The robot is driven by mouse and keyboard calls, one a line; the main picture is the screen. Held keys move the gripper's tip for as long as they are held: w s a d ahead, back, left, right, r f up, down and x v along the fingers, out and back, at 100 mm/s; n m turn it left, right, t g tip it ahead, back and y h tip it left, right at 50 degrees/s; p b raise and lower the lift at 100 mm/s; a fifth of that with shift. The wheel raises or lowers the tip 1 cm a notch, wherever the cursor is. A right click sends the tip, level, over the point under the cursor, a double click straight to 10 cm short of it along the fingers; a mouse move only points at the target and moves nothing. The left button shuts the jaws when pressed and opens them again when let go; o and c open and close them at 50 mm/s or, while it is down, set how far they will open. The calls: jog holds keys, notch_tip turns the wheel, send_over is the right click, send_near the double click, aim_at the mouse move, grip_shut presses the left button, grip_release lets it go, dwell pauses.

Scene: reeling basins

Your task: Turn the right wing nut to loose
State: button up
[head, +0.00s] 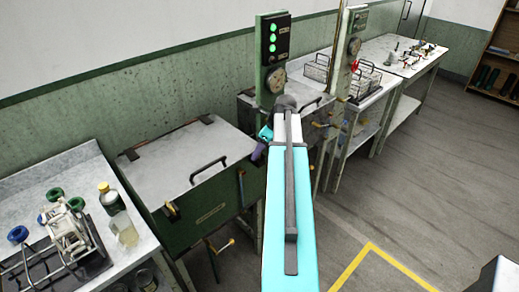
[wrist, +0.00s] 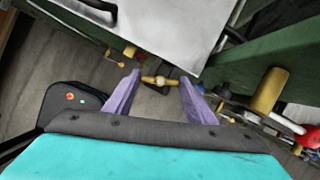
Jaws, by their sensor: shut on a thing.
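The green basin (head: 215,205) with a grey lid (head: 160,170) stands left of my arm in the head view. One brass wing nut (head: 172,208) shows at its left front. In the wrist view, another brass wing nut (wrist: 160,81) sits between the two purple fingers of my gripper (wrist: 160,92), its wings spanning the space between them. I take it as the right wing nut. My gripper is shut on it, beside the lid edge (wrist: 170,52). In the head view my gripper (head: 258,152) is at the basin's right front corner, and the arm hides the nut.
A green post (head: 272,75) with lit green lamps and a gauge rises behind my gripper. A dark lid handle (head: 208,168) stands up nearby. A brass cylinder (wrist: 268,90) is close on the right in the wrist view. The floor (head: 410,190) at right is open.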

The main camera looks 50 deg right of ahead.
jog(key=n, duration=0.2)
jog(key=n+y+p, duration=0.1)
jog(key=n, duration=0.1)
jog(key=n+g+y, duration=0.1)
jog(key=n, duration=0.1)
jog(key=shift+w+d+r, duration=0.1)
jog(key=shift+w+d, duration=0.15)
jog(key=shift+d, duration=0.05)
jog(key=n+g+y, duration=0.1)
jog(key=n, duration=0.2)
jog(key=shift+w+n+p, duration=0.1)
jog(key=shift+n+p, duration=0.25)
jog(key=shift+n, duration=0.05)
jog(key=shift+n+g, duration=0.7)
jog(key=shift+n, duration=0.8)
jog(key=o, duration=1)
jog(key=shift+o, duration=0.2)
